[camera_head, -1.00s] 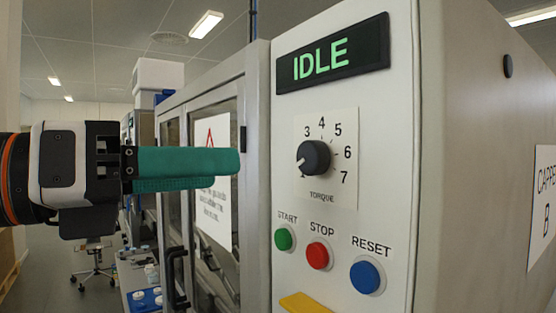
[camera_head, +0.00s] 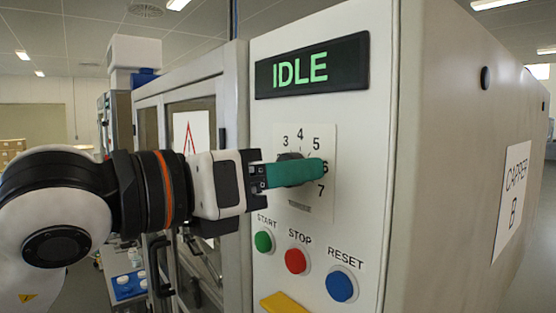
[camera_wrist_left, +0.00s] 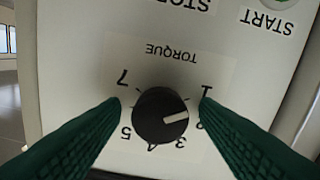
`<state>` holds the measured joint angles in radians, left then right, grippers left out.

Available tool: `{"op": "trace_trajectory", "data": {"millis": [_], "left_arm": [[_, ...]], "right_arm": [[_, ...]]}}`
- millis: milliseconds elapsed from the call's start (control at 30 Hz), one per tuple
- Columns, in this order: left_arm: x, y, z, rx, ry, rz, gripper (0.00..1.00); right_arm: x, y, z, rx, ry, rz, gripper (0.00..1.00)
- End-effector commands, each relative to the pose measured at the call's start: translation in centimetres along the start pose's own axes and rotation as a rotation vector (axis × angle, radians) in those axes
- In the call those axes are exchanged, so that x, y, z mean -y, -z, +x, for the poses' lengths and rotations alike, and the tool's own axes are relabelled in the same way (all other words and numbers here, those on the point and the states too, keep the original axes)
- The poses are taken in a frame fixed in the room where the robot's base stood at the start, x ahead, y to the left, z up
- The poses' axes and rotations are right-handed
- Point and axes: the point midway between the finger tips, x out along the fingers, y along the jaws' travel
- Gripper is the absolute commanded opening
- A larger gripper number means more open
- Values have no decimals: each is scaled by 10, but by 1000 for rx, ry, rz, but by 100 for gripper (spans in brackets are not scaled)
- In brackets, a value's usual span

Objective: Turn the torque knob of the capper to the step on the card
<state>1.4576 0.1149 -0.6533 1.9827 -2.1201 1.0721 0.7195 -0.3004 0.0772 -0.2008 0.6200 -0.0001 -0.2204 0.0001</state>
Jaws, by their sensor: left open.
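The black torque knob (camera_wrist_left: 158,108) sits on the capper's pale front panel (camera_head: 370,215). In the wrist view one finger is on each side of the knob, with a small gap showing on both sides. In the head view the fingers cover much of the knob (camera_head: 290,157). My right gripper is out of view. No step card is recognisable.
Below the dial are a green START button (camera_head: 264,241), a red STOP button (camera_head: 296,260) and a blue RESET button (camera_head: 340,286). A display (camera_head: 312,66) above reads IDLE. A yellow part (camera_head: 284,303) juts out at the bottom. Glazed doors stand left.

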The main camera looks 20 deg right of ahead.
Motion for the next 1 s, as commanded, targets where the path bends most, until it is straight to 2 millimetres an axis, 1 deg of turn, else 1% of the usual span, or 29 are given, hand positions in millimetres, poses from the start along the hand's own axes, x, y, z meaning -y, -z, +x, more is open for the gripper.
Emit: {"op": "trace_trajectory", "data": {"millis": [233, 267, 500, 533, 767, 867, 1000], "left_arm": [[0, 0, 1, 0, 0, 0, 56], [0, 0, 1, 0, 0, 0, 52], [0, 0, 1, 0, 1, -1, 13], [0, 0, 1, 0, 1, -1, 11], [1, -2, 0, 0, 1, 20, 11], [1, -3, 0, -1, 2, 55, 11], [1, -4, 0, -1, 2, 133, 11]], "right_arm": [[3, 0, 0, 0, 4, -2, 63], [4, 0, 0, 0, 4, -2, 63], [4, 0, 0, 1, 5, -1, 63], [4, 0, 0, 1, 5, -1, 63], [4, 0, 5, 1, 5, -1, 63], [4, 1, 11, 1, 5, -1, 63], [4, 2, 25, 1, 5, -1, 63]]}}
